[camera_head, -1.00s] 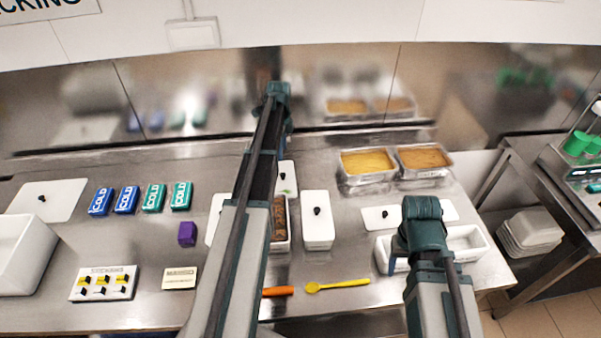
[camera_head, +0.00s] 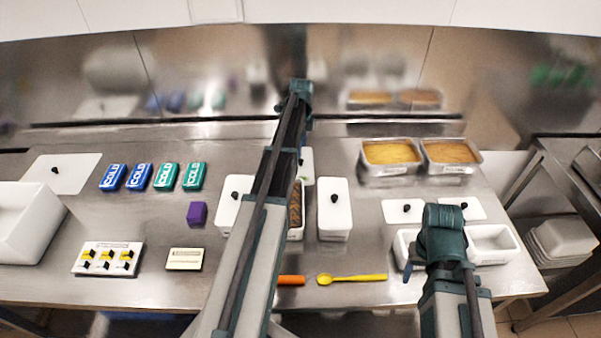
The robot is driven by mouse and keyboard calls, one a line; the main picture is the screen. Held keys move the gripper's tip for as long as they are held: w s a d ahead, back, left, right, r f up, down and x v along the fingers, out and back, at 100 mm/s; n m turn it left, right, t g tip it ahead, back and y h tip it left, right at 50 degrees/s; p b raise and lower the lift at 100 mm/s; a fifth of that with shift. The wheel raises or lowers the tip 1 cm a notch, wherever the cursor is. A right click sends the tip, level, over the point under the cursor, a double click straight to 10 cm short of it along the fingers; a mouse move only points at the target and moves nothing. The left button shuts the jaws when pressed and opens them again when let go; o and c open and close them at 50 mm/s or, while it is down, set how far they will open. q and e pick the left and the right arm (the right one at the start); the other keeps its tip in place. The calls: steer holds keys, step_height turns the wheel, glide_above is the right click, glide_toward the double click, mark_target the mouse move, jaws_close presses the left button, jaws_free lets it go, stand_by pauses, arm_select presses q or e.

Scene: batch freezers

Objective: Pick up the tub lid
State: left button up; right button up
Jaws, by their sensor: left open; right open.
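Several white lids with black knobs are in view, and I cannot tell which is the tub lid. A large flat lid (camera_head: 70,178) lies at the far left. Lids cover a narrow white tub (camera_head: 334,225) and another (camera_head: 226,216), either side of an open brown-filled tub (camera_head: 296,228). Two small lids (camera_head: 392,214) (camera_head: 471,211) lie behind the white tubs (camera_head: 491,249) at the right. My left gripper (camera_head: 304,122) is open, high over the counter's back, mostly hidden by its arm. My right gripper (camera_head: 410,268) is open by the right tubs, its fingers largely hidden.
A big white bin (camera_head: 28,225) stands at the left. Blue and teal cold packs (camera_head: 139,176), a purple block (camera_head: 197,213), a switch panel (camera_head: 108,258) and a yellow spoon (camera_head: 352,279) lie on the steel counter (camera_head: 120,215). Filled pans (camera_head: 390,171) stand at the back right.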

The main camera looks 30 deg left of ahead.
mark_target(301, 160)
arm_select(q)
steer(key=shift+f, duration=0.6)
arm_select(e)
steer(key=shift+f, duration=0.6)
arm_select(q)
steer(key=shift+f, duration=0.1)
step_height(301, 160, down, 5)
steer(key=b, duration=0.5)
steer(key=shift+w+a+f+b, duration=0.1)
steer(key=shift+w+b, duration=0.05)
steer(key=shift+b, duration=0.15)
arm_select(e)
step_height(301, 160, down, 5)
steer(key=shift+f, duration=0.15)
arm_select(q)
jaws_close()
